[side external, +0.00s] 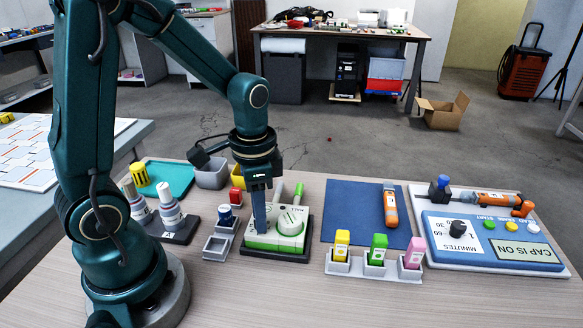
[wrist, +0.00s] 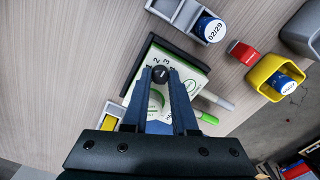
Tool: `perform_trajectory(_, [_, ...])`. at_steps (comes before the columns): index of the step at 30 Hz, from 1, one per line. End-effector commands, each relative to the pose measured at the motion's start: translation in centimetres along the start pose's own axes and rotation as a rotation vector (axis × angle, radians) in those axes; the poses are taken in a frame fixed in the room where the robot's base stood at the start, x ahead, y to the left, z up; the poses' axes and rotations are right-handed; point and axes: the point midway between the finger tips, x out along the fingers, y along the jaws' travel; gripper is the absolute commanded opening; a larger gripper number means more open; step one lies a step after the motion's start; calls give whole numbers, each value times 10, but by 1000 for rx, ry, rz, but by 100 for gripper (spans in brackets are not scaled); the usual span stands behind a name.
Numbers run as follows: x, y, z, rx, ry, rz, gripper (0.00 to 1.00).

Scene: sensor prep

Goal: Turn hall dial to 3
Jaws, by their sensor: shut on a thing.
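A white-and-green box (side external: 288,240) sits in a dark tray on the table and also shows in the wrist view (wrist: 190,62). My gripper (side external: 260,228) points straight down at its left part. In the wrist view my gripper's fingertips (wrist: 161,76) are shut on a small black dial (wrist: 160,71) on the box, one finger on each side. Printed numbers, among them 2 and 3, stand beside this dial. Where its pointer stands is hidden by the fingers. A larger white round knob (side external: 290,222) on the box's right is free of my gripper.
A blue mat (side external: 352,205) with an orange tool (side external: 390,207) lies to the right. Yellow, green and pink blocks stand in grey holders (side external: 374,266) in front of it. A blue timer panel (side external: 490,240) is far right. Bottles (side external: 169,208) and grey trays (side external: 217,247) stand to the left.

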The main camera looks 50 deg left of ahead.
Motion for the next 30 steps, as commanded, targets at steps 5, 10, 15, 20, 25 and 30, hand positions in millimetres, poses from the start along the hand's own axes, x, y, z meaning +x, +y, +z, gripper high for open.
perform_trajectory(5, [0,0,0,-1,0,0,37])
perform_trajectory(10, [0,0,0,-2,0,0,40])
perform_trajectory(15, [-1,0,0,-2,1,0,40])
perform_trajectory(20, [-15,-1,-1,-2,5,-3,40])
perform_trajectory(25, [-36,-1,-1,-2,5,-3,40])
perform_trajectory(30, [-50,0,-1,-1,3,-2,40])
